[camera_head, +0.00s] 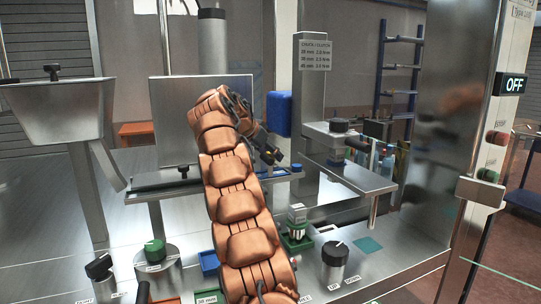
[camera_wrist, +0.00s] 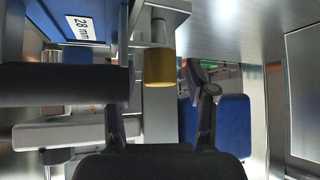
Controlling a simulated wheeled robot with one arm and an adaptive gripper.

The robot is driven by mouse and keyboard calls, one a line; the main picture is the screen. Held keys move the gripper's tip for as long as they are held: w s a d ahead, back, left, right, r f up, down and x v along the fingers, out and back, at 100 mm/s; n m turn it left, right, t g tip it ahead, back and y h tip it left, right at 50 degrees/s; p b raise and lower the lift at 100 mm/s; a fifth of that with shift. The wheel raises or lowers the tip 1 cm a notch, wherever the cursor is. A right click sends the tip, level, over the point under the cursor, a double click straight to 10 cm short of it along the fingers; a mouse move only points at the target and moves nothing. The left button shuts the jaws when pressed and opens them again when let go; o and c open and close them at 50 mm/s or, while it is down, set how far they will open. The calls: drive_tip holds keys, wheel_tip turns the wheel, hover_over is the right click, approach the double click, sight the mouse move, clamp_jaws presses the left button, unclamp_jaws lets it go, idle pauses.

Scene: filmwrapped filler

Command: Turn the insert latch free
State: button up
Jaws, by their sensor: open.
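My gripper (camera_head: 278,157) is at the end of my copper-coloured arm, over the machine in the head view. In the wrist view its dark fingers (camera_wrist: 158,105) are apart with nothing held between them. A yellow-brown cylinder (camera_wrist: 159,64) under a grey metal fitting (camera_wrist: 160,22) shows beyond the gap between the fingers; I cannot tell whether they touch it. A blue block labelled "28 mm" (camera_wrist: 85,48) is at upper left there, partly hidden by a dark shape. I cannot tell for certain which part is the insert latch.
A steel hopper (camera_head: 60,108) stands at left. A steel post with a label (camera_head: 310,95) and a side shelf (camera_head: 355,178) are to the right of my arm. Knobs (camera_head: 155,250) and small trays stand in front. A panel reading "OFF" (camera_head: 513,85) is at far right.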

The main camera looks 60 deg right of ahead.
drive_tip(key=shift+c, duration=0.2)
clamp_jaws()
idle(0.4)
